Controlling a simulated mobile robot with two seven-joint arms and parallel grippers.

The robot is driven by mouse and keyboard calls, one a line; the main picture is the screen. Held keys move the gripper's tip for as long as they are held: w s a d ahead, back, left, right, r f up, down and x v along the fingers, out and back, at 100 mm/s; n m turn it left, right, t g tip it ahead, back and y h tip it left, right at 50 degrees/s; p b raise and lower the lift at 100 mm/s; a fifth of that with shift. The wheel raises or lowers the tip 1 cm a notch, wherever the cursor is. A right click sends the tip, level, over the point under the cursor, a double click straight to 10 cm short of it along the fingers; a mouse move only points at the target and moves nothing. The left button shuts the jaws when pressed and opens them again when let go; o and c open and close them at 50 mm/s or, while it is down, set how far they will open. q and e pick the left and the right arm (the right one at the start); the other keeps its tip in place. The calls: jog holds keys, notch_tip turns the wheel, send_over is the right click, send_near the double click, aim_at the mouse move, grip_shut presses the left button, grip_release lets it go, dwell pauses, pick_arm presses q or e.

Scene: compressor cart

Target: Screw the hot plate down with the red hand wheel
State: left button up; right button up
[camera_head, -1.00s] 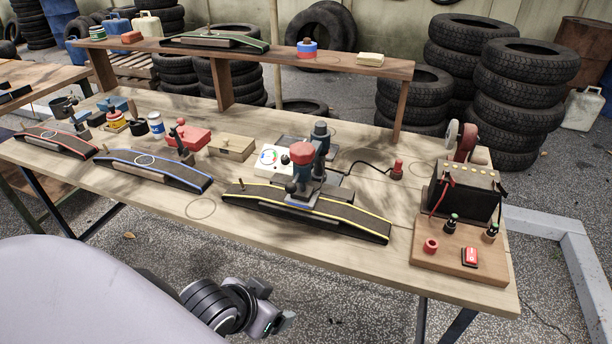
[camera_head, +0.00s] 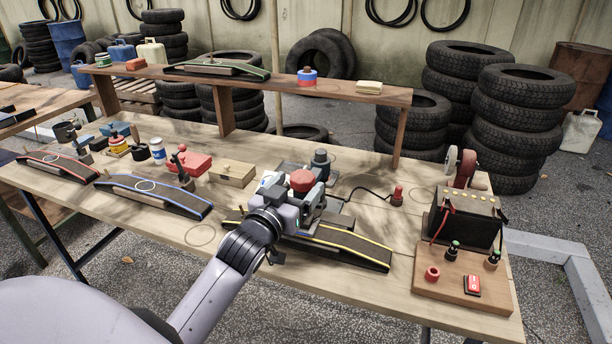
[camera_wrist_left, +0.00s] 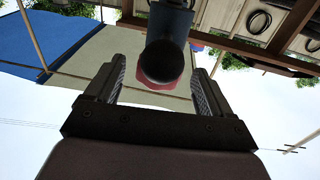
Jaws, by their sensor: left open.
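The red hand wheel (camera_head: 302,180) tops a grey clamp standing over a dark strip with yellow edges (camera_head: 352,248). My left gripper (camera_head: 312,196) is at the clamp, beside the wheel, and hides much of the clamp's front. In the left wrist view its open fingers (camera_wrist_left: 160,78) stand on both sides of a dark round-ended part, with red of the wheel (camera_wrist_left: 150,92) behind it. I cannot tell whether the fingers touch anything. The hot plate under the clamp is mostly hidden by my gripper. My right gripper is not in view.
A dark strip with blue edges (camera_head: 155,193) and a wooden box (camera_head: 232,173) lie to the left. A raised shelf (camera_head: 345,91) crosses the back.

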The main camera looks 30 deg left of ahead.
aim_at(306, 177)
pick_arm(q)
jog(key=shift+w+a, duration=0.15)
jog(key=shift+w, duration=1.05)
jog(key=shift+w+a, duration=0.15)
jog(key=shift+w, duration=1)
jog(key=c, duration=1)
